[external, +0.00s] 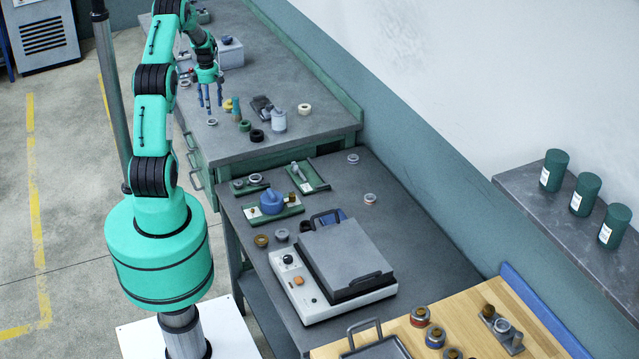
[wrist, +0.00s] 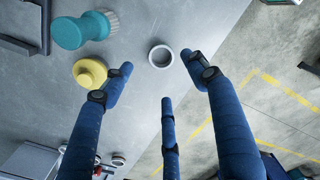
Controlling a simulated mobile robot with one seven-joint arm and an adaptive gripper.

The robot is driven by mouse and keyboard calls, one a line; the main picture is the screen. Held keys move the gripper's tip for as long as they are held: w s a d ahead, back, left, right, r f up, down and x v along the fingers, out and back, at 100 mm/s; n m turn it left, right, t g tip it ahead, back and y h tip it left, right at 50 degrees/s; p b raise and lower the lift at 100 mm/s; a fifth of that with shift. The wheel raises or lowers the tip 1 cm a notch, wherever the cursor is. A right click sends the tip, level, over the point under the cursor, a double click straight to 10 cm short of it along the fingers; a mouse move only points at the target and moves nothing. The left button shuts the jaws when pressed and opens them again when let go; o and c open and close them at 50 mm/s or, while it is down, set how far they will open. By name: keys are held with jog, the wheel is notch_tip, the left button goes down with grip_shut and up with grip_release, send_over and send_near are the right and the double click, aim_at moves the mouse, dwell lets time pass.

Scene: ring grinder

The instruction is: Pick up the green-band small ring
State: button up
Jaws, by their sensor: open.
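My gripper (external: 210,108) has blue fingers and hangs open and empty over the far grey bench. A small pale grey ring (external: 212,122) lies on the bench just below the fingertips. In the wrist view the small ring (wrist: 160,56) lies flat, just ahead of the spread fingertips of my gripper (wrist: 158,70), and nothing covers it. A gap between fingers and ring shows in the external view. No green band can be made out on this ring. A green ring-like piece (external: 245,126) sits to its right on the same bench.
A yellow knob (wrist: 90,73) and a teal brush (wrist: 85,30) stand close to the left finger in the wrist view. A black ring (external: 257,135), a white bottle (external: 279,120) and a cream ring (external: 305,109) are farther right. The bench edge (external: 206,160) is near.

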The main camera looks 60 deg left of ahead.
jog(key=shift+f, duration=1.05)
jog(key=shift+f, duration=0.15)
jog(key=shift+d+f, duration=0.15)
jog(key=shift+f, duration=1.1)
jog(key=shift+d+f, duration=0.15)
jog(key=shift+f, duration=1.1)
jog(key=c, duration=1.2)
jog(key=shift+r, duration=0.15)
jog(key=shift+c, duration=0.2)
